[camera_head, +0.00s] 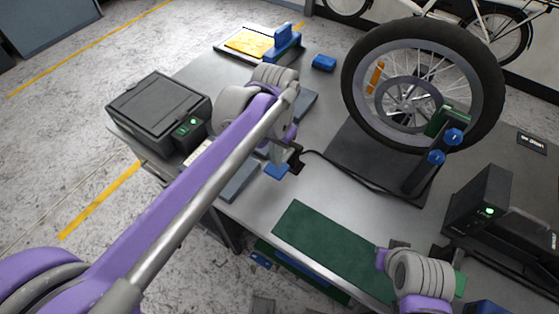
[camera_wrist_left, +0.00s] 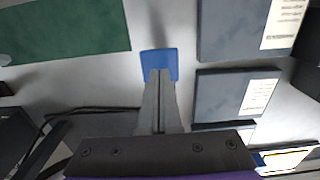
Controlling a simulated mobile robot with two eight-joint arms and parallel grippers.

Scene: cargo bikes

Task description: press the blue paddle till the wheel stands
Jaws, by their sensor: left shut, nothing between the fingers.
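The blue paddle (camera_head: 277,172) is a small flat blue plate on the grey bench, partly hidden under my left gripper (camera_head: 286,163) in the head view. In the left wrist view the paddle (camera_wrist_left: 158,60) lies at the tips of the left gripper (camera_wrist_left: 160,74), whose fingers are shut and empty and overlap its near edge. I cannot tell whether they touch. The spoked wheel (camera_head: 358,112) with a black tyre stands upright in its stand (camera_head: 420,172), with an orange reflector at upper left. One still frame does not show whether it turns.
A black box with a green light (camera_head: 160,105) stands left, another dark unit (camera_head: 492,208) right. Dark grey flat boxes (camera_wrist_left: 240,95) lie beside the paddle. A green mat (camera_head: 335,243) lies in front. A black cable (camera_head: 335,170) runs to the wheel stand.

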